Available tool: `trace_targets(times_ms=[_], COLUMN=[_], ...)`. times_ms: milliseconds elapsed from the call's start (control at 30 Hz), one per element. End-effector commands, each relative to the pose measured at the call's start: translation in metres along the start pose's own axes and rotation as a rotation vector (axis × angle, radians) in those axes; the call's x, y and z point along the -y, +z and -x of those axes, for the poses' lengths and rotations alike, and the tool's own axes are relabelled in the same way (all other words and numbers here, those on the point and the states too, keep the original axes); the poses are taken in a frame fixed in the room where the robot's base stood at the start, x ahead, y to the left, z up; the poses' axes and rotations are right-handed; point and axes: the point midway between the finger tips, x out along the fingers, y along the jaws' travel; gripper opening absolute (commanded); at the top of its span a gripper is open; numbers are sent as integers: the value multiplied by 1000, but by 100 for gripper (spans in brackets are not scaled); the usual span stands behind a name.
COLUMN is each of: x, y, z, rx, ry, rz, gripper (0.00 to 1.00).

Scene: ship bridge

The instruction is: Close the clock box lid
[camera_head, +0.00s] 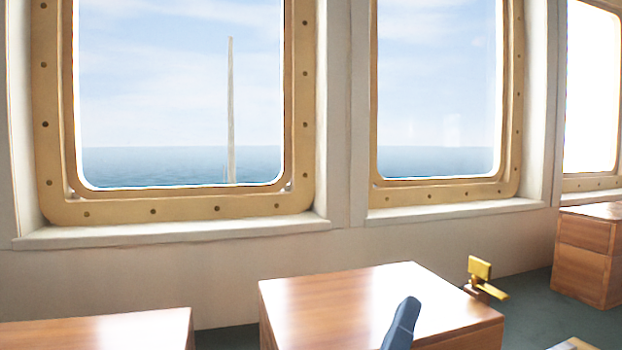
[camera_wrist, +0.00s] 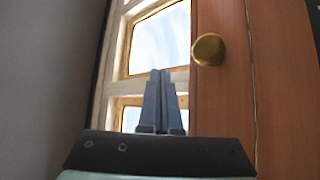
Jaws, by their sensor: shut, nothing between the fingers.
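My gripper (camera_wrist: 160,74) shows in the wrist view, its two blue-grey fingers together and nothing between them. A reddish-brown wooden panel (camera_wrist: 225,110) stands to the right of the fingers, with a round brass knob (camera_wrist: 208,49) at its upper left, right of and above the fingertips. The fingertips appear apart from the knob. I cannot tell whether this panel belongs to the clock box. No clock box or lid can be made out for certain in either view.
In the head view, a wooden cabinet top (camera_head: 345,300) stands at lower centre, with a yellow brass fitting (camera_head: 480,268) beyond its right end. Another wooden top (camera_head: 100,332) is at lower left and a wooden cabinet (camera_head: 585,255) at right. Dark green floor (camera_head: 530,310) lies between.

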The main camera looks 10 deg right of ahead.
Motion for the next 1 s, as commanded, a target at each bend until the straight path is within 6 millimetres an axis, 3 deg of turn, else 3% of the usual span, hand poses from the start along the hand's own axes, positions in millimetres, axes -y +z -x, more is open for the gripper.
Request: trace_targets(times_ms=[633,767,1000], x=[1,3,4], y=[0,0,1], z=[4,20,74], rx=[-1,-2,-3], ry=[-1,-4,-6], rz=[0,0,-1], gripper=[0,0,0])
